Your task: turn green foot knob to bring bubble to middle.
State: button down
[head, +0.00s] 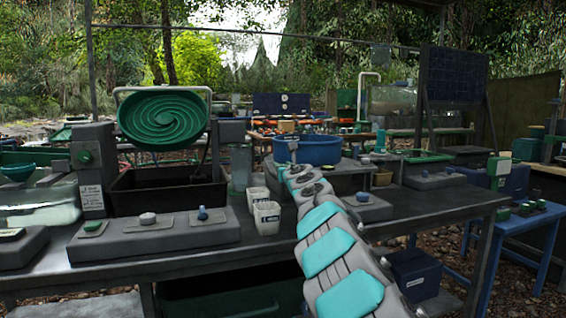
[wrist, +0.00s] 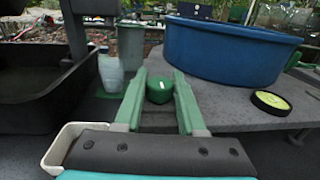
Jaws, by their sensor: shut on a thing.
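The green foot knob (wrist: 159,89) is a small round knob with a pale mark on top, in the middle of the wrist view. My gripper (wrist: 160,73) has its two green fingers on either side of the knob and is shut on it. The round level (wrist: 269,103), a yellow-green disc in a black rim, sits on the grey deck to the right of the knob. The bubble is too small to place surely in it. In the head view my arm reaches to the blue tub, and the knob is hidden.
A big blue tub (wrist: 228,50) stands on the grey deck just beyond the level; it also shows in the head view (head: 308,150). A black bin (wrist: 30,90) is at the left. White cups (head: 266,217) stand left of my arm on the bench (head: 240,255).

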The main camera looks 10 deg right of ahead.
jog(key=m+h+p, duration=0.1)
jog(key=p, duration=0.1)
jog(key=m+h+p, duration=0.1)
jog(key=h+p, duration=0.1)
jog(key=m+h+p, duration=0.1)
jog(key=shift+a+r+h+p, duration=0.25)
jog(key=shift+r+h+p, duration=0.05)
jog(key=shift+r+p, duration=0.1)
jog(key=m+h+p, duration=0.1)
jog(key=m+g+h+p, duration=0.1)
jog(key=h+p, duration=0.1)
jog(key=shift+f, duration=0.25)
jog(key=m+h, duration=0.1)
jog(key=m+g+h+p, duration=0.1)
jog(key=shift+w+d+f+g+h, duration=0.1)
jog(key=shift+f+g+h, duration=0.2)
jog(key=shift+h, duration=0.1)
jog(key=shift+r+m+g+h, duration=0.1)
jog(key=shift+m+g+h, duration=1)
jog(key=shift+m+h, duration=0.3)
jog(key=shift+d+h, duration=0.1)
jog(key=shift+h, duration=0.2)
jog(key=shift+r+g, duration=0.1)
jog(key=shift+g, duration=0.2)
jog(key=c, duration=0.5)
grip_release()
jog(key=shift+d, duration=0.1)
